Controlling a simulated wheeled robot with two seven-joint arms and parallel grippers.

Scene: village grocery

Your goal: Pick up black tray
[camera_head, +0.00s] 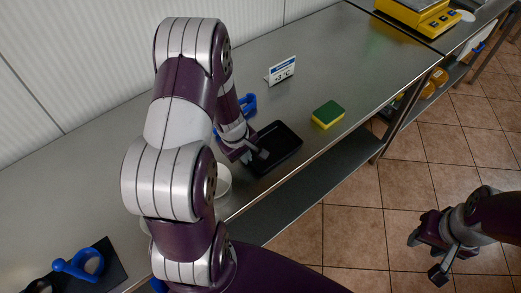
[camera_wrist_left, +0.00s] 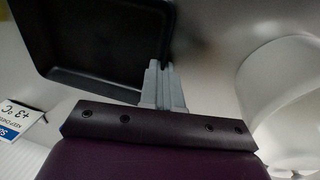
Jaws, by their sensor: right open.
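The black tray (camera_head: 284,142) is a shallow rectangular tray near the front edge of the metal counter, right of my left arm. My left gripper (camera_head: 261,154) is at the tray's left side, pointing down. In the left wrist view, the fingers of my left gripper (camera_wrist_left: 164,84) are close together at the rim of the black tray (camera_wrist_left: 100,40), one on the inner side and one on the outer side, shut on its wall. The tray looks flat on the counter. My right gripper (camera_head: 427,257) is open and empty over the tiled floor, away from the counter.
A green and yellow sponge (camera_head: 328,114) lies right of the tray. A small sign (camera_head: 282,71) stands behind it; a blue object (camera_head: 249,103) is partly hidden by my arm. A white container (camera_head: 222,180) is close to the left. A yellow scale (camera_head: 420,14) stands far right.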

